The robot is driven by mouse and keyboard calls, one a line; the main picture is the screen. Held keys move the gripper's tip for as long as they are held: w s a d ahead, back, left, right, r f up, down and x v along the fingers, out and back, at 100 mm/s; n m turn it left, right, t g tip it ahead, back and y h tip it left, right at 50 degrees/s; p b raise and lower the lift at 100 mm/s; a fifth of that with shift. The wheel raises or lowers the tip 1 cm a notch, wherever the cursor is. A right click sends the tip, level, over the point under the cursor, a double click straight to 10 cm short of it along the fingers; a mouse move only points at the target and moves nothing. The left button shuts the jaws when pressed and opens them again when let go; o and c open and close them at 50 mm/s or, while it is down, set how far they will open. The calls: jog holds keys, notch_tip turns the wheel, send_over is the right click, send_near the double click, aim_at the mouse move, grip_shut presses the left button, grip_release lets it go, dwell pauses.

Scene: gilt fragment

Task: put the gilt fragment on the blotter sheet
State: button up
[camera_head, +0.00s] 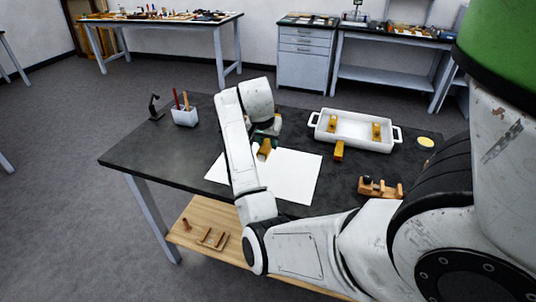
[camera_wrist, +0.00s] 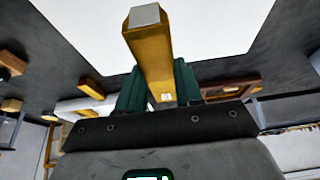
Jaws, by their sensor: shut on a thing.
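My gripper (camera_head: 266,138) is above the dark table, with its green fingers shut on a gilt fragment (camera_head: 264,150). In the wrist view the gilt fragment (camera_wrist: 150,50) is a long golden bar with a pale grey end face, sticking out from between the fingers of my gripper (camera_wrist: 160,88). The blotter sheet (camera_head: 295,178) is a white sheet flat on the table, partly hidden by my arm. The blotter sheet (camera_wrist: 215,25) fills much of the upper wrist view behind the fragment. The fragment appears over the sheet's far part; the gap between them is hard to tell.
A white tray (camera_head: 351,143) with two golden pieces stands at the back right. Another golden piece (camera_head: 339,151) is at its front edge. A wooden tool (camera_head: 380,188) and a yellow disc (camera_head: 426,142) lie to the right. A pot of sticks (camera_head: 184,117) stands back left.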

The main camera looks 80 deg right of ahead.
jog(key=d+f, duration=0.1)
jog(key=f, duration=0.1)
jog(key=d+f, duration=0.3)
jog(key=shift+w+d+f, duration=0.35)
jog(key=shift+w+f, duration=0.05)
jog(key=shift+f+p, duration=0.55)
jog(key=shift+f, duration=1)
jog(key=shift+f, duration=0.1)
jog(key=shift+f, duration=0.1)
jog(key=o, duration=1)
jog(key=shift+o, duration=0.2)
